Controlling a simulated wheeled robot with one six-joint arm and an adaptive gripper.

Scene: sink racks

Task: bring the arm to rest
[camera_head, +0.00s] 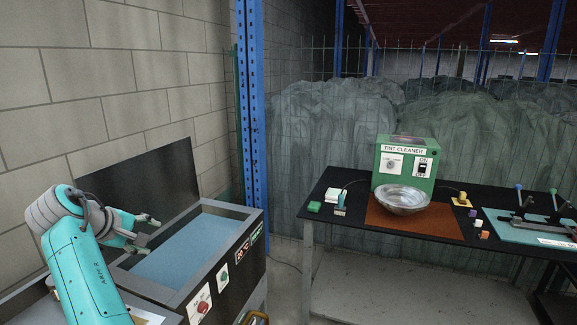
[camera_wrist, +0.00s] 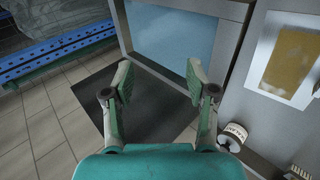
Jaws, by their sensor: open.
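My gripper (camera_head: 147,229) is at the end of my teal and grey arm at the left of the head view. It is over the near left part of an open-topped tank (camera_head: 190,245) with light blue liquid or lining inside. In the wrist view, my gripper (camera_wrist: 157,80) has its two fingers spread apart with nothing between them. The tank's blue interior (camera_wrist: 172,38) lies beyond the fingertips. No object is held.
A dark raised lid (camera_head: 140,185) stands behind the tank. A black table (camera_head: 335,235) at right bears a green tint cleaner machine (camera_head: 405,165) and a metal bowl (camera_head: 402,199). A blue post (camera_head: 252,100) stands between. A white tray (camera_wrist: 262,50) lies right in the wrist view.

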